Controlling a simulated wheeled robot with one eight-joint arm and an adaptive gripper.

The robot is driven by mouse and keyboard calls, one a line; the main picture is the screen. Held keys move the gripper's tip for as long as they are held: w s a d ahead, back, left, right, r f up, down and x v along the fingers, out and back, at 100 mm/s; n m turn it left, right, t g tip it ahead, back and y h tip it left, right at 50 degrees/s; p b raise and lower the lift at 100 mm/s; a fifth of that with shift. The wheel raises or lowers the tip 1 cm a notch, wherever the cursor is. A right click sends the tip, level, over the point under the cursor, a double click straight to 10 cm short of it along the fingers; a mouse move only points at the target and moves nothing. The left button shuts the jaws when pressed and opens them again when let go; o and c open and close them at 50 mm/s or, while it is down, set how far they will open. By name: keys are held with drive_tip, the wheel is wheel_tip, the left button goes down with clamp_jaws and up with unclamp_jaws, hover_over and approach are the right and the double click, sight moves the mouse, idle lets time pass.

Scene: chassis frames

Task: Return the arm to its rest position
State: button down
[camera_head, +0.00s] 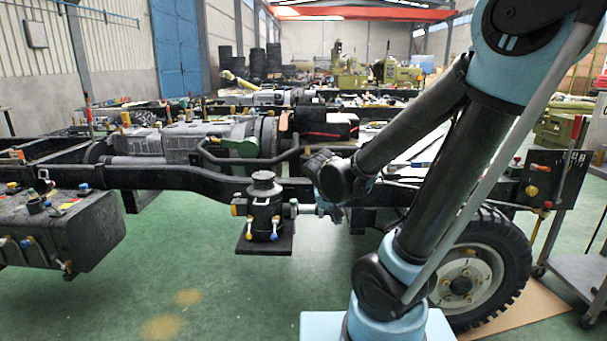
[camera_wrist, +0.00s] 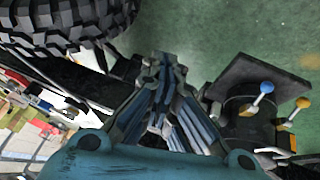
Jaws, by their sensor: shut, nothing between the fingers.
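My arm stands at the right of the head view, its upper links raised and its forearm reaching down and left toward the chassis frame. My gripper (camera_wrist: 165,62) is shut and empty, its fingertips together in the wrist view. In the head view its end is small and dark, beside the frame rail and close to the black valve unit. That black unit (camera_head: 264,212) with coloured knobs stands on a flat plate. It also shows at the right of the wrist view (camera_wrist: 236,108), apart from the fingertips.
The chassis frame rail (camera_head: 190,180) runs across the view. A large tyre (camera_head: 515,255) is at the right, behind my arm. A black box with knobs (camera_head: 85,235) is at the left. A metal cart (camera_head: 575,275) stands far right. Green floor (camera_head: 180,290) is clear in front.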

drive_tip(key=s+d+g+y, duration=0.1)
drive_tip(key=s+d, duration=0.3)
drive_tip(key=s, duration=0.4)
drive_tip(key=s+d+f+g+y, duration=0.1)
drive_tip(key=s+d, duration=0.3)
drive_tip(key=s, duration=0.4)
drive_tip(key=shift+s+f+n+g+y, duration=0.2)
drive_tip(key=shift+s+n+g+y, duration=0.1)
drive_tip(key=shift+g+y, duration=0.3)
drive_tip(key=shift+w+f, duration=0.2)
drive_tip(key=shift+w, duration=0.25)
